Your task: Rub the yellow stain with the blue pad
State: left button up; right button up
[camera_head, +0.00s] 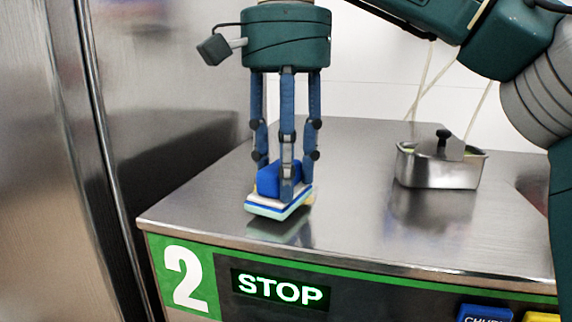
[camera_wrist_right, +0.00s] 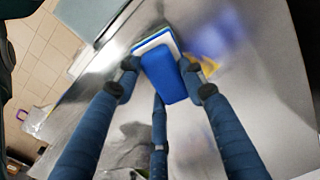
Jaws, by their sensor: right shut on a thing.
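My right gripper (camera_head: 286,190) points down over the steel machine top (camera_head: 350,150), shut on the blue pad (camera_head: 268,182). The pad has a blue block grip on a flat base with white, green and blue layers. It is slightly tilted, at or just above the steel near the front left edge; I cannot tell if it touches. In the right wrist view the pad (camera_wrist_right: 165,75) sits between the fingers. A small yellowish patch (camera_head: 309,198) shows at the pad's right side, mostly hidden; I cannot tell if it is the stain. My left gripper is out of view.
A steel container (camera_head: 438,172) with a dark-handled lid stands on the machine top to the right. A tall steel cabinet (camera_head: 40,150) stands at the left. The front panel reads STOP (camera_head: 280,289), with blue (camera_head: 484,313) and yellow buttons. The steel between pad and container is clear.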

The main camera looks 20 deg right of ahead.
jog(key=shift+f, duration=0.15)
jog(key=shift+f, duration=0.25)
jog(key=shift+f, duration=0.1)
jog(key=shift+w, duration=0.1)
